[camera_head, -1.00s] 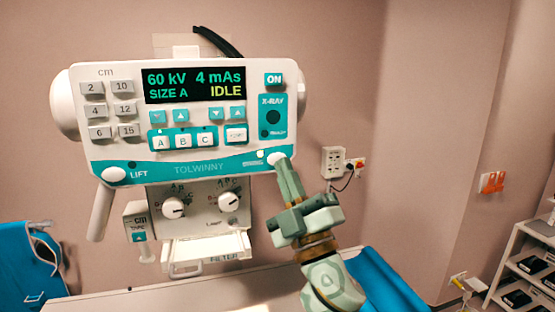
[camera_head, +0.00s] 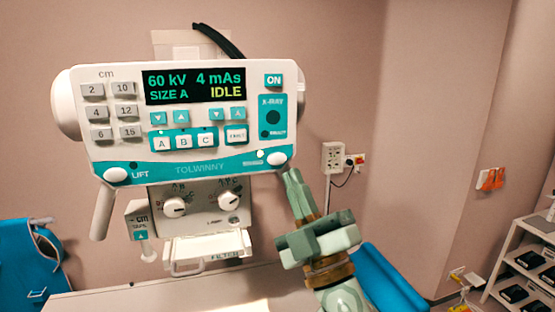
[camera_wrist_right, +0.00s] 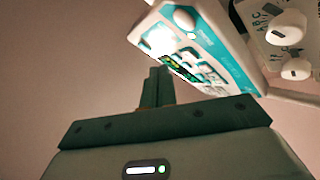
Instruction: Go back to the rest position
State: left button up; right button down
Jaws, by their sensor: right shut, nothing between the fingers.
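My right gripper (camera_head: 293,178) is shut and empty, just below and right of the lower right corner of the white and teal X-ray control panel (camera_head: 215,165). It looks apart from the panel's white round button (camera_head: 277,158). The panel screen (camera_head: 194,85) reads 60 kV, 4 mAs, SIZE A, IDLE. In the right wrist view my closed fingers (camera_wrist_right: 160,75) point up beside the tilted panel (camera_wrist_right: 222,55). My left gripper does not show.
Below the panel are a unit with two knobs (camera_head: 174,207) and a pale table (camera_head: 160,298). A blue chair (camera_head: 25,260) stands at the left, a shelf (camera_head: 530,228) at the right. A wall socket (camera_head: 334,157) is behind my gripper.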

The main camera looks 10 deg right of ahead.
jog(key=s+d+f+m+g+h, duration=0.1)
jog(key=d+f+m+g+h, duration=0.35)
jog(key=f, duration=0.55)
jog(key=d+f+m+g+h, duration=0.3)
jog(key=d+f+g+h, duration=0.15)
jog(key=f, duration=0.55)
jog(key=s+d+f+g+h, duration=0.1)
jog(key=s+d+f+g, duration=0.35)
jog(key=s+f, duration=0.4)
jog(key=s+d+f+g+h, duration=0.1)
jog(key=s+d+f+g, duration=0.2)
jog(key=s+f+g, duration=0.45)
jog(key=s+a+f+y+b, duration=0.15)
jog(key=f+b, duration=0.25)
jog(key=f, duration=1)
jog(key=s+a+f+g+y+b, duration=0.15)
jog(key=f+b, duration=0.25)
jog(key=f, duration=1)
jog(key=s+a+f+b, duration=0.2)
jog(key=f+b, duration=0.2)
jog(key=f, duration=0.9)
jog(key=s+f+m+g+y+b, duration=0.1)
jog(key=s+f+m+b, duration=0.3)
jog(key=s+f+b, duration=0.5)
jog(key=s+f+g, duration=0.1)
jog(key=s+f, duration=0.9)
jog(key=f, duration=0.4)
jog(key=shift+s+f+g, duration=0.2)
jog(key=shift+f+g, duration=0.05)
jog(key=shift+g, duration=0.1)
